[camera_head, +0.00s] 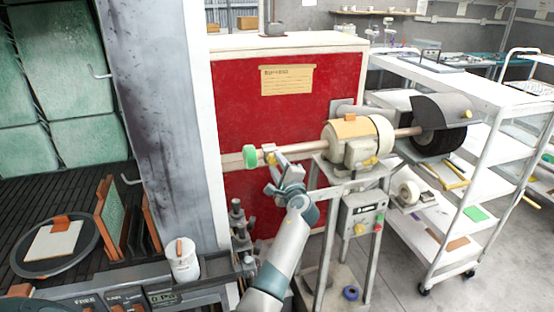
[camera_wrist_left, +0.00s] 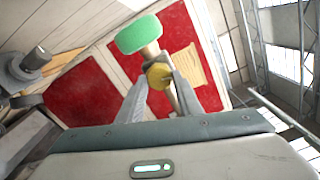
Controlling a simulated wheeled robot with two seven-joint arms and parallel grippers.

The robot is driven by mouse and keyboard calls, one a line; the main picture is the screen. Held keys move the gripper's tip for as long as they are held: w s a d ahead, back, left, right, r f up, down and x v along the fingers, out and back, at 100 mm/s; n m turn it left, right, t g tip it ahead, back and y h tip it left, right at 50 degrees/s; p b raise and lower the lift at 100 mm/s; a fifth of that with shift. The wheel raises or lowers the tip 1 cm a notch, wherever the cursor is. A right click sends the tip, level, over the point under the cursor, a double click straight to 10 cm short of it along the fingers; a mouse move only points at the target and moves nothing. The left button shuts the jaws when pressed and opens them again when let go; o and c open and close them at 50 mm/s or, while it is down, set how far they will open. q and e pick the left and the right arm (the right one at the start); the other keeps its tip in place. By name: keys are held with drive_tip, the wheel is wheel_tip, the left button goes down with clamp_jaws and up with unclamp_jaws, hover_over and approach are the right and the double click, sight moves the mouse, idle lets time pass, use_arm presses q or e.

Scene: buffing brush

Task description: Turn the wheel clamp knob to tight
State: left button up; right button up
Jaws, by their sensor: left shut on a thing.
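The buffing machine's shaft (camera_head: 295,149) runs left from the motor housing (camera_head: 352,135) and ends in a green wheel (camera_head: 250,157). A small yellow knob (camera_head: 271,159) sits beside the green wheel. The left wrist view shows the yellow knob (camera_wrist_left: 159,76) between my fingertips, just below the green wheel (camera_wrist_left: 139,34). My left gripper (camera_head: 273,162) reaches up from below and is shut on the yellow knob. Any marking of tight or loose on the knob cannot be made out. My right gripper is not in view.
A red panel (camera_head: 300,118) stands behind the shaft. A dark wheel (camera_head: 440,140) under a guard is at the shaft's right end. A control box (camera_head: 362,218) is mounted on the stand. A white shelf cart (camera_head: 455,85) stands at right, a white cup (camera_head: 182,264) at lower left.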

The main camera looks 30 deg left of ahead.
use_arm(q)
drive_tip(key=m+p, duration=0.2)
drive_tip(key=m, duration=0.1)
drive_tip(key=shift+r+m, duration=0.15)
drive_tip(key=shift+m, duration=0.25)
drive_tip(key=m+p, duration=0.1)
drive_tip(key=m, duration=0.1)
drive_tip(key=shift+a+m, duration=0.1)
drive_tip(key=shift+m, duration=0.2)
drive_tip(key=m, duration=0.4)
drive_tip(key=shift+s+f, duration=0.1)
drive_tip(key=shift+f, duration=0.1)
drive_tip(key=shift+m, duration=1.7)
drive_tip(key=shift+a, duration=0.1)
drive_tip(key=o, duration=1)
drive_tip(key=shift+f, duration=0.1)
drive_tip(key=shift+o, duration=0.2)
